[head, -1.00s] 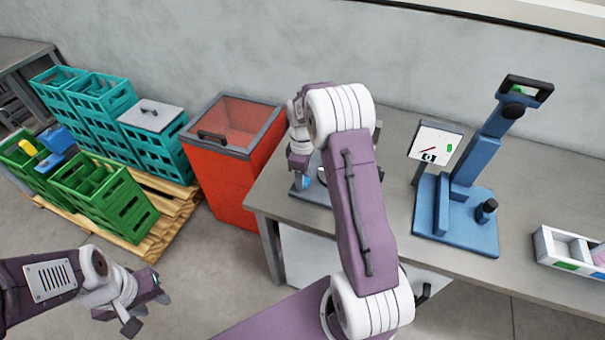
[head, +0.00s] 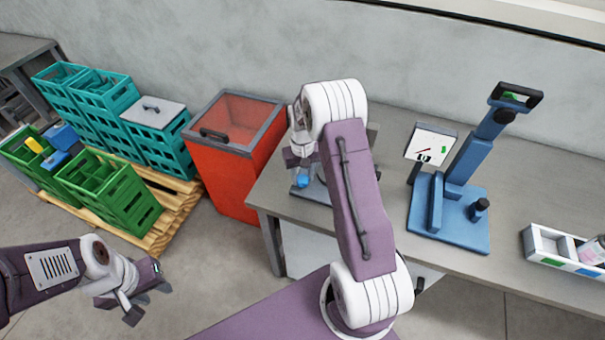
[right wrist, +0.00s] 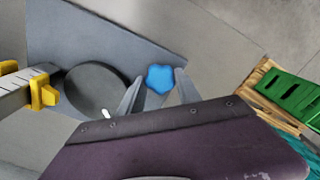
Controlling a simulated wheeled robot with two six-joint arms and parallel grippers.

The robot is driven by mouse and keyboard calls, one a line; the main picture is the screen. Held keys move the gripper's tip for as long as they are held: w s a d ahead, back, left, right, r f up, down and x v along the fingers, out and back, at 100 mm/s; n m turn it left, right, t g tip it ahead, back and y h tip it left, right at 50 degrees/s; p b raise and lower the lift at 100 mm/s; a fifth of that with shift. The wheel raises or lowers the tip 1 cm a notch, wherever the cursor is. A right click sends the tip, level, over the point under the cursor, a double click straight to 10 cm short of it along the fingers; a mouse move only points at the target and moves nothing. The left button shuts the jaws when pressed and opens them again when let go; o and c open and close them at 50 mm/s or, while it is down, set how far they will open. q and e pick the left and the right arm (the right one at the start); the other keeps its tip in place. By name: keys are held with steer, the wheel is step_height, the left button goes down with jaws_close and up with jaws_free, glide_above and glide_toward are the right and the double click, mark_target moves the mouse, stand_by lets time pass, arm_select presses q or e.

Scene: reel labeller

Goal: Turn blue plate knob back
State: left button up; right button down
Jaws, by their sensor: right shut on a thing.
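In the head view the knob (head: 302,181) is a small blue spot at the left end of the table, just under my right gripper (head: 301,168). That gripper points down and is shut on the knob. My right arm hides much of the plate in the head view. My left gripper (head: 148,302) hangs at the lower left, open and empty, far from the knob.
A dark round disc (right wrist: 94,90) and a scale bar with yellow clamps (right wrist: 43,92) are close to my right gripper. A red bin (head: 228,165) stands left of the table. A blue stand (head: 455,220) and a white divided tray (head: 550,247) are to the right.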

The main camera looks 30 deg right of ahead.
steer(key=m+p, duration=0.1)
steer(key=m, duration=0.5)
steer(key=shift+w+r, duration=0.1)
steer(key=m+p, duration=0.1)
steer(key=m, duration=0.5)
steer(key=shift+m, duration=0.3)
steer(key=m+p, duration=0.1)
steer(key=m, duration=1.1)
steer(key=shift+m, duration=0.4)
steer(key=c, duration=0.8)
jaws_free()
steer(key=shift+c, duration=0.2)
